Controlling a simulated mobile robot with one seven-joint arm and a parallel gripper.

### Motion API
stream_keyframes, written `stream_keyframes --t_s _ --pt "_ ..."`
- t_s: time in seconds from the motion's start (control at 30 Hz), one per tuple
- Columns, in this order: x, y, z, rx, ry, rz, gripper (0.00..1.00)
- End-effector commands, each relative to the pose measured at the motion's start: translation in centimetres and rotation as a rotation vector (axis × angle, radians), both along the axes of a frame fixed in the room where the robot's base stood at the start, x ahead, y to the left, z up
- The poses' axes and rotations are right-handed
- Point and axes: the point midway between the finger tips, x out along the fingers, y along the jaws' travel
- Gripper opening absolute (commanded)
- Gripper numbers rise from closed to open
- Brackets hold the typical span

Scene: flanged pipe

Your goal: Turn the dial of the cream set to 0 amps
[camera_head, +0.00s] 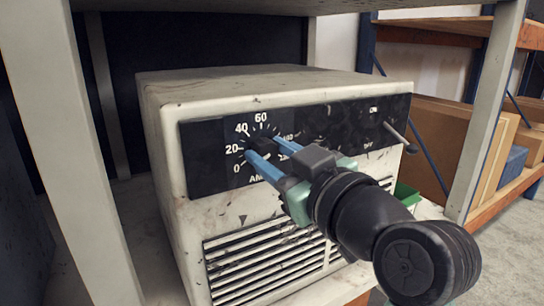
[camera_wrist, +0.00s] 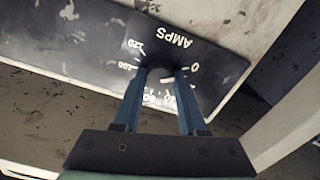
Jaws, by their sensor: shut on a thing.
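The cream set (camera_head: 270,82) is a worn box with a black front panel (camera_head: 210,160) and slatted vents below. Its black dial (camera_head: 264,146) sits inside a white AMPS scale; 0, 20, 40 and 60 are readable at the left and top. My gripper (camera_head: 265,149) reaches in from the lower right, its two blue fingers shut on either side of the dial. In the wrist view, the scale appears upside down and the dial (camera_wrist: 158,72) shows between the fingertips (camera_wrist: 158,78). The fingers partly hide the dial; I cannot tell which mark its pointer is at.
A lever switch (camera_head: 400,138) sticks out at the panel's right, beside an OFF label. Pale shelf posts stand left (camera_head: 75,150) and right (camera_head: 487,110) of the set. A green bin (camera_head: 407,194) is by its right side. Cardboard boxes (camera_head: 425,135) lie on a rack behind.

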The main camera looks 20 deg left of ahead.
Motion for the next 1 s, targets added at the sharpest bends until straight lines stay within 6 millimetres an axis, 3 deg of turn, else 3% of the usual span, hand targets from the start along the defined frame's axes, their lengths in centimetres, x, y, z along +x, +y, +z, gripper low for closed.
stream_keyframes --t_s 0.27,0.3,0.43,0.77,1.0 --pt "0.0 0.0 -0.1 -0.004 0.0 0.0 0.0" --pt "0.0 0.0 -0.1 -0.004 0.0 0.0 0.46" --pt "0.0 0.0 -0.1 -0.003 0.0 -0.001 0.7" --pt "-0.1 -0.2 0.0 -0.001 0.0 -0.001 0.71" --pt "-2.1 -2.9 0.1 0.001 -0.002 -0.006 0.71"
